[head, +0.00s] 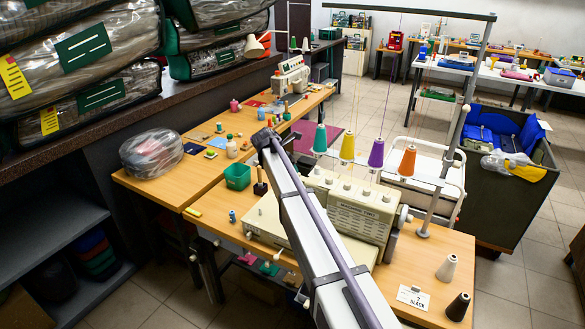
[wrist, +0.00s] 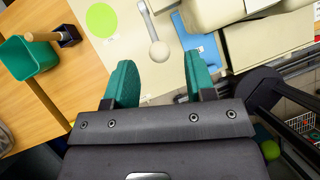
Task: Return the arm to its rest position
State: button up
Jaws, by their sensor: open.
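My arm (head: 310,230) reaches from the bottom of the head view up and left, across the front sewing table. Its far joint (head: 265,139) is above the table near the green cup (head: 237,176). The gripper itself cannot be made out in the head view. In the wrist view my gripper (wrist: 160,72) has two teal-padded fingers spread wide with nothing between them. Beyond them are a pale machine surface with a round-ended lever (wrist: 158,48) and a blue patch (wrist: 203,50). The green cup also shows in the wrist view (wrist: 25,72), left of the fingers and apart from them.
A cream sewing machine (head: 350,212) sits beside and partly behind my arm. Thread cones, including a purple one (head: 376,153), stand above it near an upright pole (head: 455,140). A clear bagged bundle (head: 151,153) lies on the table at left. Bagged comforters (head: 85,50) are stacked upper left.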

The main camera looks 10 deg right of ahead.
jog(key=p+v, duration=0.2)
jog(key=v, duration=0.3)
jog(key=s+d+f+m+g+y+b, duration=0.1)
jog(key=s+f+m, duration=0.1)
jog(key=s+m, duration=0.6)
jog(key=s+d+f+m+g+y+b, duration=0.1)
jog(key=s+m, duration=0.8)
jog(key=s, duration=1.1)
jog(key=s+d+f+m+g+y+b, duration=0.1)
jog(key=s+d+f+m+y+b, duration=0.1)
jog(key=s+m, duration=0.6)
jog(key=s+f+y, duration=0.1)
jog(key=s+f, duration=0.1)
jog(key=s, duration=0.4)
jog(key=shift+d, duration=0.3)
jog(key=shift+s, duration=0.1)
